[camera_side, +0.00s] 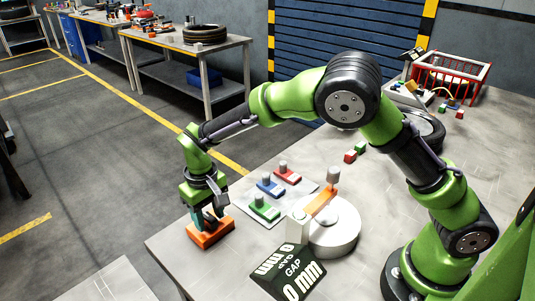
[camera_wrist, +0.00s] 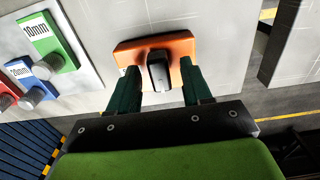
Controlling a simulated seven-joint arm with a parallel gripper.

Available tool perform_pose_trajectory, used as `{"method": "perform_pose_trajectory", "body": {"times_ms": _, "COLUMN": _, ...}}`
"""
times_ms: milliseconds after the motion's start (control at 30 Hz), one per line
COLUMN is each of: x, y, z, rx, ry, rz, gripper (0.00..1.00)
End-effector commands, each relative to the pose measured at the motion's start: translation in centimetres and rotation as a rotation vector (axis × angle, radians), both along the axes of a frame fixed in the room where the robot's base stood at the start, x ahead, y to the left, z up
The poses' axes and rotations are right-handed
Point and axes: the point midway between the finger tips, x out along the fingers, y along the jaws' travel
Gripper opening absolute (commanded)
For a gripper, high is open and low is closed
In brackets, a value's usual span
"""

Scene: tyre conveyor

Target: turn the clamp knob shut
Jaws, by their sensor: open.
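The likely clamp is a white round base (camera_side: 330,235) with an orange arm (camera_side: 321,202) and an upright grey knob (camera_side: 333,176), near the middle of the table in the side view. My gripper (camera_side: 208,217) is well to its left, low over an orange block (camera_side: 203,240) at the table's edge. In the wrist view my gripper (camera_wrist: 158,72) is open, one finger on each side of the dark grip (camera_wrist: 157,68) on the orange block (camera_wrist: 190,46). I cannot tell whether the fingers touch it. The clamp is outside the wrist view.
A dark display (camera_side: 287,273) in front of the base reads "GAP 0 mm". Green (camera_side: 264,208), blue (camera_side: 271,187) and red (camera_side: 287,175) blocks with grey knobs lie on a pale plate between gripper and base. Small cubes (camera_side: 355,153) and a tyre (camera_side: 425,130) stand behind.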

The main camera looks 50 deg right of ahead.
Motion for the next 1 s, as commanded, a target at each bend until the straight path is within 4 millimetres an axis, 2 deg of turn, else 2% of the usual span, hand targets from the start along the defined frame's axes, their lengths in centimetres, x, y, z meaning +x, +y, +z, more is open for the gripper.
{"method": "perform_pose_trajectory", "body": {"times_ms": 100, "x": -0.01, "y": 0.0, "z": 0.01, "rx": 0.0, "ry": 0.0, "rz": 0.0, "gripper": 0.49}}
{"method": "perform_pose_trajectory", "body": {"times_ms": 433, "x": -0.01, "y": -0.01, "z": 0.04, "rx": 0.0, "ry": 0.0, "rz": 0.0, "gripper": 0.0}}
{"method": "perform_pose_trajectory", "body": {"times_ms": 767, "x": 0.0, "y": 0.0, "z": 0.07, "rx": 0.0, "ry": 0.0, "rz": -0.035, "gripper": 0.0}}
{"method": "perform_pose_trajectory", "body": {"times_ms": 1000, "x": 0.0, "y": 0.0, "z": 0.09, "rx": 0.0, "ry": 0.0, "rz": -0.169, "gripper": 0.0}}
